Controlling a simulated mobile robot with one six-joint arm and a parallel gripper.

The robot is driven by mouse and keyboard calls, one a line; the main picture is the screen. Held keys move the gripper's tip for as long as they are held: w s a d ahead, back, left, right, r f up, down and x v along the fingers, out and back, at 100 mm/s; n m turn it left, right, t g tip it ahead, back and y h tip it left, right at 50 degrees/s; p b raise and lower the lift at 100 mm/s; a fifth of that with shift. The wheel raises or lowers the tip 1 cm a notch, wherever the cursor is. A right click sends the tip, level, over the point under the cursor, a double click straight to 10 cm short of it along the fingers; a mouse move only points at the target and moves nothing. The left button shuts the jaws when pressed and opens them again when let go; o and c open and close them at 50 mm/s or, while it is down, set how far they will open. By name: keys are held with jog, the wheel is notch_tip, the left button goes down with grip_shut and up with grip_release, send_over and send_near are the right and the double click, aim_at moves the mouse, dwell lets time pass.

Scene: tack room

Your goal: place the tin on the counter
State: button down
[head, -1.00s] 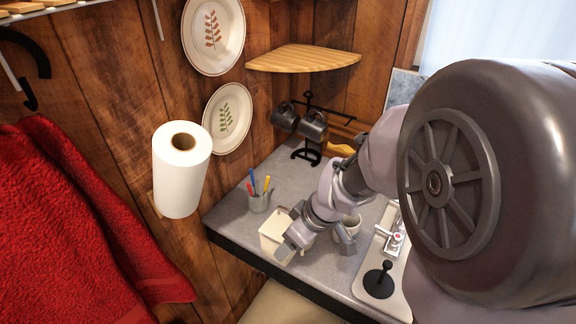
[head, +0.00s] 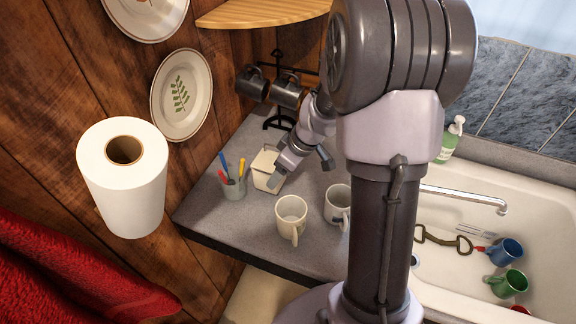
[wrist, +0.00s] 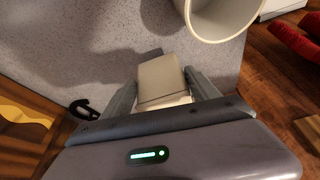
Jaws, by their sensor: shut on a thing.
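The tin (head: 265,172) is a small cream, square-sided container at the back of the grey counter (head: 262,228), right of a pen cup. My gripper (head: 280,180) comes down on it from the upper right and is shut on it. In the wrist view the beige tin (wrist: 162,80) sits between the two fingers of my gripper (wrist: 163,92), with the speckled counter (wrist: 110,35) behind. Part of the tin is hidden by the gripper. I cannot tell whether its base touches the counter.
A pen cup (head: 234,187) stands left of the tin. Two pale mugs (head: 291,217) (head: 338,204) stand in front and to the right. A black mug rack (head: 280,92) is behind. The sink (head: 480,235) holds coloured mugs. A paper roll (head: 125,180) hangs at left.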

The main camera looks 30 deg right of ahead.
jog(key=shift+w+d+f+b, duration=0.15)
jog(key=shift+w+d+f, duration=0.6)
jog(key=shift+d+f, duration=0.25)
jog(key=shift+w+d+f+b, duration=0.15)
jog(key=shift+w+d+f, duration=0.55)
jog(key=shift+d+f, duration=0.2)
jog(key=shift+f, duration=0.2)
jog(key=shift+c, duration=0.9)
grip_release()
jog(key=shift+a, duration=0.1)
jog(key=shift+r, duration=0.1)
